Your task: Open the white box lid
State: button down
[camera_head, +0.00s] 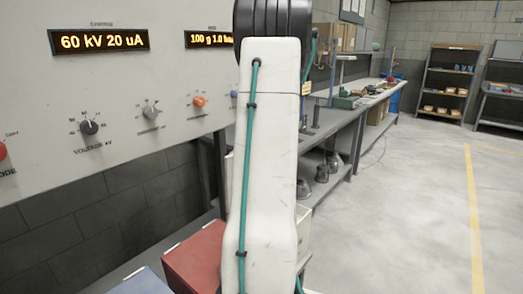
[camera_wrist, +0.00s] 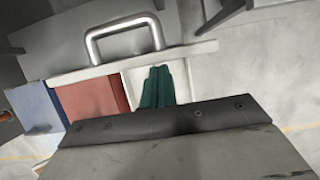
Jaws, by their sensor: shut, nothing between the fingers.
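In the wrist view, my gripper (camera_wrist: 157,75) shows as two dark green fingers pressed together, with nothing between them. Their tips are close to a pale strip with a silver handle (camera_wrist: 124,38) rising from it. The strip looks like the white box lid (camera_wrist: 203,49) seen nearly edge-on; I cannot tell its exact angle or whether the fingers touch it. Pale surfaces of the white box (camera_wrist: 134,86) show around the fingers. In the head view, only a sliver of the white box (camera_head: 303,232) shows beside my arm, which hides my gripper and the lid.
A red box (camera_head: 196,259) and a blue box (camera_head: 142,282) stand left of the white box. A control panel (camera_head: 100,100) with knobs is on the left. A long workbench (camera_head: 345,118) runs behind. The floor (camera_head: 400,220) at right is clear, with shelves beyond.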

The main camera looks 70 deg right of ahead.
jog(key=shift+w+d+r, duration=0.1)
jog(key=shift+w+d, duration=0.1)
jog(key=shift+w, duration=0.45)
jog(key=shift+w+d+r, duration=0.1)
jog(key=shift+w+d, duration=0.1)
jog(key=shift+w, duration=0.45)
jog(key=shift+w+d, duration=0.2)
jog(key=shift+w, duration=0.45)
jog(key=v, duration=1.1)
jog(key=shift+s, duration=0.55)
jog(key=shift+a+r, duration=0.1)
jog(key=shift+a, duration=0.05)
